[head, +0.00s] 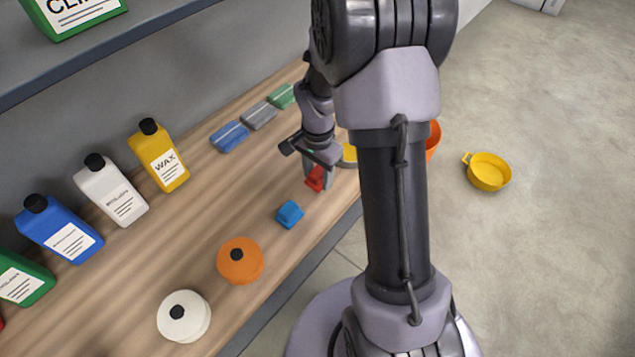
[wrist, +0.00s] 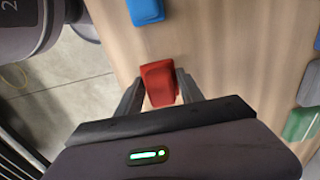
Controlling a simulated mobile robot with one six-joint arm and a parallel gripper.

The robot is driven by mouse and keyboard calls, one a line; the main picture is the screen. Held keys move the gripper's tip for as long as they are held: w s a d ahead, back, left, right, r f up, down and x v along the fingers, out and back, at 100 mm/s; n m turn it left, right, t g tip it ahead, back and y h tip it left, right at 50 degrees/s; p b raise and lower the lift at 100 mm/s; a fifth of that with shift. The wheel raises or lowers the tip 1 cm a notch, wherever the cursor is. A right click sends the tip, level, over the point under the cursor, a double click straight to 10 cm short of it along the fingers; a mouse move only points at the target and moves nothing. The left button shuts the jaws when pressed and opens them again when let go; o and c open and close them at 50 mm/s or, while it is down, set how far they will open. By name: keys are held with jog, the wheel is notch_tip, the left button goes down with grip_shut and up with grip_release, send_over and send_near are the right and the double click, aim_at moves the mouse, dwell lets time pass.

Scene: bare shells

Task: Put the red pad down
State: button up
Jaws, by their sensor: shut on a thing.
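The red pad (head: 315,179) is a small red block between my gripper's fingers, over or on the wooden shelf near its front edge. In the wrist view the red pad (wrist: 159,83) sits between the two grey fingertips of my gripper (wrist: 160,90). My gripper (head: 318,172) is shut on it in the head view. I cannot tell whether the pad touches the wood.
A blue block (head: 289,214) lies nearby on the wooden shelf (head: 190,236). Blue, grey and green flat pieces (head: 258,116) lie farther back. Orange (head: 240,260) and white (head: 184,316) round containers stand in front. Several bottles (head: 110,190) line the wall. A yellow pan (head: 489,171) is on the floor.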

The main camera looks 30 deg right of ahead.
notch_tip(320, 180, down, 4)
jog(key=shift+w+r+b, duration=0.15)
jog(key=shift+r+b, duration=0.05)
jog(key=shift+b, duration=0.45)
jog(key=shift+f, duration=0.2)
jog(key=o, duration=1.4)
jog(key=shift+o, duration=0.2)
notch_tip(320, 180, up, 13)
jog(key=p, duration=0.3)
jog(key=shift+a+f+p, duration=0.1)
jog(key=shift+p, duration=0.25)
notch_tip(320, 180, up, 8)
jog(key=f+n+t, duration=0.1)
jog(key=n+t, duration=0.1)
send_over(317, 184)
jog(key=a, duration=0.3)
jog(key=s+a+r+n+t+y, duration=0.2)
jog(key=s+a+r+n+t, duration=0.1)
jog(key=s+a+r+n, duration=0.4)
jog(key=s+a+r, duration=0.3)
jog(key=s+a, duration=0.1)
jog(key=s, duration=0.3)
jog(key=shift+s+a+n+t, duration=0.3)
jog(key=shift+t, duration=0.1)
